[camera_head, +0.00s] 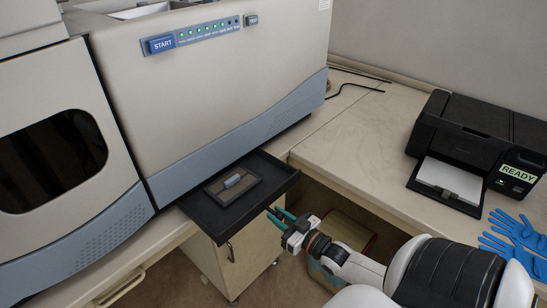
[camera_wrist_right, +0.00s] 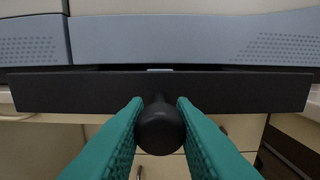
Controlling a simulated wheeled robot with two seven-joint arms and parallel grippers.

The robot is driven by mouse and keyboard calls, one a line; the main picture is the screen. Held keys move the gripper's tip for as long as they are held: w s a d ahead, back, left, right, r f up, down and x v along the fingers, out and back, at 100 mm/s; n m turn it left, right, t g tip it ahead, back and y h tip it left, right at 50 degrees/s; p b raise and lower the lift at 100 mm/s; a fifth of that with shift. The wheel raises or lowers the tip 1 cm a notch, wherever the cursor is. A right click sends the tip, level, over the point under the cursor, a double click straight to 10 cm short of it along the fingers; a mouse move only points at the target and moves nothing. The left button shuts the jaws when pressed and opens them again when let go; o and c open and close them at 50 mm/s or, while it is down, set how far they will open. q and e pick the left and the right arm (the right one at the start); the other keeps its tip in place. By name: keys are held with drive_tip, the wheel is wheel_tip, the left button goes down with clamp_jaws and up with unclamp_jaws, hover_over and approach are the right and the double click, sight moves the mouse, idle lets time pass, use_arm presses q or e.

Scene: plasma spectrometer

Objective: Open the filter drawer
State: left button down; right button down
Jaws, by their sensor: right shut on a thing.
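The black filter drawer (camera_head: 272,176) sticks out from under the front of the beige spectrometer (camera_head: 225,80). Inside it lies a flat dark filter (camera_head: 233,187) with a small grey grip on top. In the right wrist view the drawer's front panel (camera_wrist_right: 60,92) spans the picture. My right gripper (camera_head: 276,216) is at the drawer's front side, with its green fingers on either side of the round black knob (camera_wrist_right: 160,130), shut on it. The knob is hard to make out in the head view. My left gripper is not in view.
A black printer (camera_head: 475,140) marked READY stands on the right counter. Blue gloves (camera_head: 515,238) lie in front of it. A cabinet (camera_head: 235,255) stands below the drawer, and a bin (camera_head: 345,235) is under the counter behind my right arm. The counter's middle is bare.

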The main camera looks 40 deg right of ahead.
drive_tip(key=shift+s, duration=0.2)
drive_tip(key=c, duration=1.3)
unclamp_jaws()
drive_tip(key=shift+o, duration=0.2)
drive_tip(key=shift+s+f, duration=0.1)
drive_tip(key=shift+s, duration=0.25)
drive_tip(key=s+b, duration=0.2)
drive_tip(key=s, duration=0.9)
drive_tip(key=shift+d, duration=0.45)
drive_tip(key=shift+s, duration=0.1)
